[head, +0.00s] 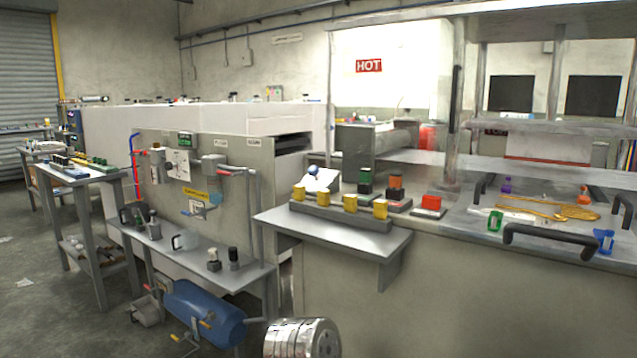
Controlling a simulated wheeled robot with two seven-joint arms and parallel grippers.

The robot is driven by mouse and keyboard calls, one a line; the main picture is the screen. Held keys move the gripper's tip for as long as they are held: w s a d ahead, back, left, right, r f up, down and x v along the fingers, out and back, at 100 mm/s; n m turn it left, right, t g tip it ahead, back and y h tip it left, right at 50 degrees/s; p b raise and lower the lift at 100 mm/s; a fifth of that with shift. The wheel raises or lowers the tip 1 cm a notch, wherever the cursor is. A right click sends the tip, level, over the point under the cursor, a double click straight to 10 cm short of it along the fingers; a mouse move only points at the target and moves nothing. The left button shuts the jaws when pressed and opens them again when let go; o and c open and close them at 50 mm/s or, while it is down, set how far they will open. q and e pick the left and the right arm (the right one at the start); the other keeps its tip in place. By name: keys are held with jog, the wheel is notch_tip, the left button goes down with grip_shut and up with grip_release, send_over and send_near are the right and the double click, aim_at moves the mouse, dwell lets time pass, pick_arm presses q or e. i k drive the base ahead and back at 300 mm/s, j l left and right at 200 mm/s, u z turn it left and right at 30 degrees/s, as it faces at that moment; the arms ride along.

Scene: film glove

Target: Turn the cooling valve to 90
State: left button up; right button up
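No label that I can read names the cooling valve. On the upright grey panel (235,150) at centre left there is a small valve-like fitting with a blue-grey handle (204,211), below a yellow label (194,195). A red-handled fitting (226,172) sits on the pipe at the panel's upper right. A yellow handle (184,338) shows low down by the blue tank (205,312). The handle angles and any scale marks are too small to read. Neither of my grippers is in view.
A grey shelf (245,272) with jugs and small items juts out below the panel. A side shelf (345,232) with yellow blocks stands right of it. The worktop at right holds black handles (550,243) and coloured clips. Open floor (75,320) lies at lower left.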

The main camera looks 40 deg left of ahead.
aim_at(313, 170)
jog(key=u, duration=1.25)
